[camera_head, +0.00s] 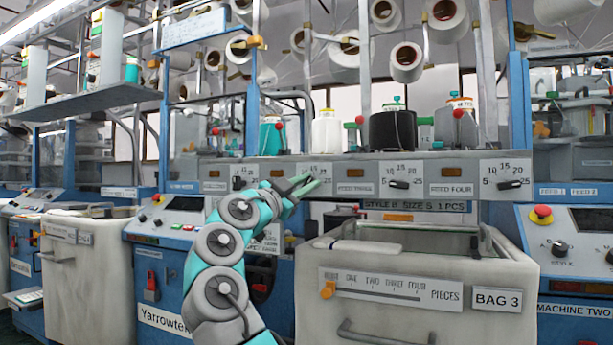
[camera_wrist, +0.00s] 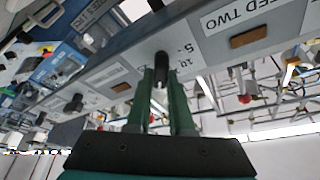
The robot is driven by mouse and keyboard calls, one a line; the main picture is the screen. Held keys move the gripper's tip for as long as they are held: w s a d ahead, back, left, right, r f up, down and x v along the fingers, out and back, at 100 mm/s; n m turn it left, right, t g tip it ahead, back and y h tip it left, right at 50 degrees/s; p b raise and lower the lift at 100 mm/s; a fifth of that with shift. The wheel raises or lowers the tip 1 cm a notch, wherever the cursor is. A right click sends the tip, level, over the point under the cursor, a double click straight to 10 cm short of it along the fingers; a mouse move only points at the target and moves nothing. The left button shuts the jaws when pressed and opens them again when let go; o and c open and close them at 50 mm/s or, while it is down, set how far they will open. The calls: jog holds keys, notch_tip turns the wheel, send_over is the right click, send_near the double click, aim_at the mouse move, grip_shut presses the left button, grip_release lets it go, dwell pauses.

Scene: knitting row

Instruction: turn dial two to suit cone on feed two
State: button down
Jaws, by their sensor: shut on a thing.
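My gripper (camera_head: 304,187) reaches up to the grey feed panel in the head view. In the wrist view, which is upside down, its green fingers (camera_wrist: 162,98) are shut on the dark knob of dial two (camera_wrist: 161,62). The numbers 5 and 10 show beside the knob, and the FEED TWO plate (camera_wrist: 236,20) is alongside. The fingers cover most of the knob and its scale, so its setting cannot be read. A white package with a yellow top (camera_head: 327,131) stands on the ledge above this dial. I cannot tell for certain that it is feed two's cone.
Dial three (camera_head: 399,184) and dial four (camera_head: 510,184) are to the right on the same panel, dial one (camera_head: 239,183) to the left. A teal package (camera_head: 270,137) and a black one (camera_head: 392,131) stand on the ledge. A large bin marked BAG 3 (camera_head: 430,270) projects below.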

jog(key=shift+m, duration=0.4)
jog(key=c, duration=0.8)
grip_release()
jog(key=shift+s+f, duration=0.1)
jog(key=b+v, duration=0.1)
jog(key=v, duration=0.6)
jog(key=shift+s+a+b, duration=0.2)
jog(key=shift+a+b, duration=0.1)
